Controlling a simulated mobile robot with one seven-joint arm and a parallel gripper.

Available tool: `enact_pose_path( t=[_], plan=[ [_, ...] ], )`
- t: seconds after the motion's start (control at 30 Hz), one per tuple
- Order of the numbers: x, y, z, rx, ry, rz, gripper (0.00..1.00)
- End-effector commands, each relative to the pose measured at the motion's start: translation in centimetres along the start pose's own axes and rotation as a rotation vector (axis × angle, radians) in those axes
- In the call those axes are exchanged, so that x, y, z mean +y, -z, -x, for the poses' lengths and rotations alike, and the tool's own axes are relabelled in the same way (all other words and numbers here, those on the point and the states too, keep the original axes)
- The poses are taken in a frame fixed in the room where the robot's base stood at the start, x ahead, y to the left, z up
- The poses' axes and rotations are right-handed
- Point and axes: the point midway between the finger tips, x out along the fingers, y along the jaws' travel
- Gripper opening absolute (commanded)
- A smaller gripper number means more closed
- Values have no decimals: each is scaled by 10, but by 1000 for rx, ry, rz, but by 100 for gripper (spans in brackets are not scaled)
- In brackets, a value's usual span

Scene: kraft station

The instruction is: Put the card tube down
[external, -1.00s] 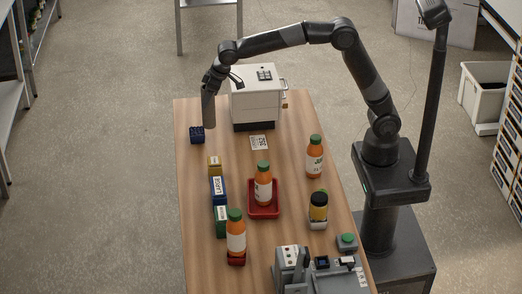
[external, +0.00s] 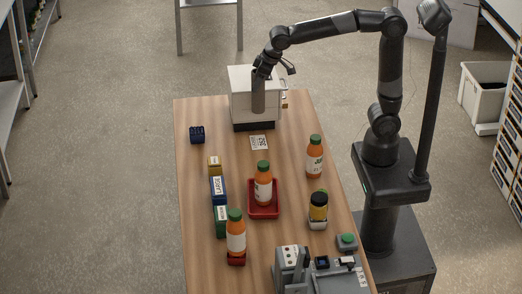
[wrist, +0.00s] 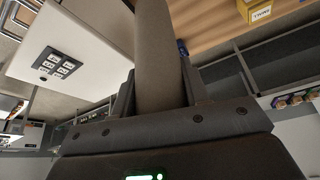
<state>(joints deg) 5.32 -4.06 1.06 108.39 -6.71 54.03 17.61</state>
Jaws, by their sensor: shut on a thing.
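The card tube (external: 258,96) is a grey-brown cylinder that hangs upright below my gripper (external: 261,77). In the external view it shows in front of the white box machine at the far end of the table. My gripper is shut on the tube. In the wrist view the tube (wrist: 157,60) rises between the two dark fingers (wrist: 158,100). The tube's lower end appears above the table (external: 199,222), but I cannot tell its exact height.
The white machine (external: 240,82) stands close behind the tube, with a printed card (external: 258,142) before it. A dark blue holder (external: 197,135) sits at the far left. Orange bottles (external: 263,188), a red tray (external: 263,213) and coloured boxes (external: 217,189) fill the middle. The far left surface is mostly clear.

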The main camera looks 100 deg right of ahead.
Motion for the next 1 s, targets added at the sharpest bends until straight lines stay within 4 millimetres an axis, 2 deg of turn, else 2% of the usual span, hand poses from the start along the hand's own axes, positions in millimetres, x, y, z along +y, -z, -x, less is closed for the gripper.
enact_pose_path(
  t=[0.03, 0.3, 0.5, 0.67, 0.77, 0.87, 1.0],
  plan=[
    [5, -15, 7, 3, -2, -6, 20],
    [27, -90, 25, 3, -14, -34, 20],
    [38, -132, 28, 2, -21, -49, 20],
    [42, -147, 28, 2, -24, -55, 20],
    [36, -152, 23, -1, -26, -55, 20],
    [19, -155, 13, -2, -25, -52, 20],
    [-14, -161, -6, -4, -27, -50, 20]
  ],
)
